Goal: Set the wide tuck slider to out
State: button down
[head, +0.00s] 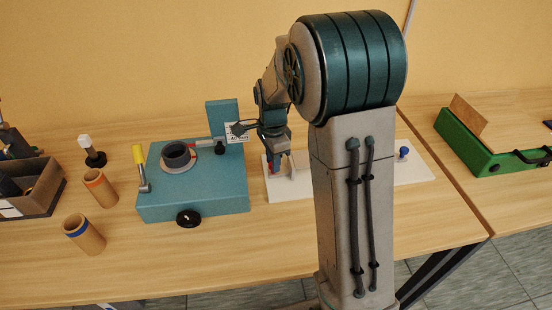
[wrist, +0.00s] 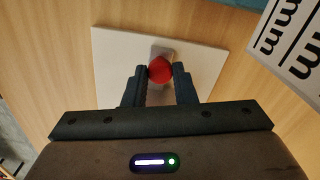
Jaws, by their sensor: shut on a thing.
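A red knob (wrist: 160,69) stands on a pale slider plate (wrist: 115,65) in the wrist view. My gripper (wrist: 160,84) has its two dark fingers on either side of the knob and is shut on it. In the head view my gripper (head: 278,165) reaches down to the left end of a white plate (head: 288,188), with a bit of red (head: 270,168) at the fingertips. My arm hides the plate's middle. No "out" marking is readable, and I cannot tell for sure that this is the wide tuck slider.
A teal box (head: 215,195) with a dark cup, a yellow-topped lever and a black knob stands left of the plate. A blue knob (head: 404,152) stands on white board at right. Cardboard tubes (head: 85,235) stand at left. A green box (head: 480,145) is far right.

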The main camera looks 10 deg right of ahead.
jog(key=shift+d, duration=0.1)
jog(key=c, duration=1.2)
grip_release()
notch_tip(320, 180, up, 14)
jog(key=shift+f, duration=0.1)
